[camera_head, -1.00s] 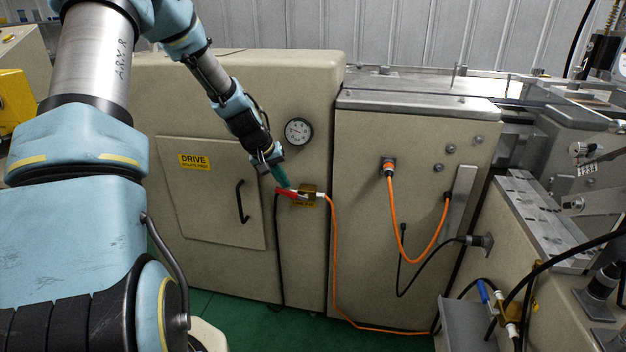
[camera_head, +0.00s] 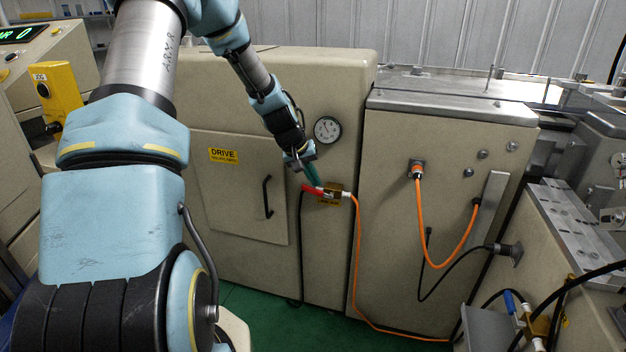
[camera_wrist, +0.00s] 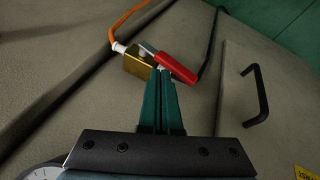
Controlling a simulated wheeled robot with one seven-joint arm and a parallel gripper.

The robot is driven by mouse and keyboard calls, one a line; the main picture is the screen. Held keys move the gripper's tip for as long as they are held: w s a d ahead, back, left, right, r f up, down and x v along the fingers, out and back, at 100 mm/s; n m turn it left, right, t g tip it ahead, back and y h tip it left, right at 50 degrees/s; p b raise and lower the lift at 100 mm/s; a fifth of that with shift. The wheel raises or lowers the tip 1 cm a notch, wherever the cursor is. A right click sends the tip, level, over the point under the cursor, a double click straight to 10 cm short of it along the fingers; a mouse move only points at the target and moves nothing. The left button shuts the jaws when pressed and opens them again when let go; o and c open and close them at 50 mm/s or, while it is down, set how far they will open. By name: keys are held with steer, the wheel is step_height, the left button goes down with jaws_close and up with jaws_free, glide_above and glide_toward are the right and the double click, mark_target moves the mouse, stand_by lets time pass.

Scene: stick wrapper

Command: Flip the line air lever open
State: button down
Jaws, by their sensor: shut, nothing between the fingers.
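The line air lever (camera_head: 312,189) has a red handle and sits on a brass valve block (camera_head: 330,194) on the front of the beige cabinet. In the wrist view the red lever (camera_wrist: 177,67) slants across the brass block (camera_wrist: 138,64), from its upper left end down to the right. My gripper (camera_head: 314,184) has green fingers, shut and empty. In the wrist view the fingertips (camera_wrist: 160,74) are right beside the lever and the block. I cannot tell whether they touch the lever.
An orange hose (camera_head: 356,260) runs from the valve to the floor, and a black hose (camera_head: 301,250) hangs on its other side. A pressure gauge (camera_head: 327,130) is above the valve. A cabinet door with a black handle (camera_head: 267,197) is to the left.

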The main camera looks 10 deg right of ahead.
steer(key=a+r, duration=0.7)
steer(key=r, duration=0.2)
steer(key=shift+s+r+p, duration=0.25)
steer(key=shift+r+p, duration=0.15)
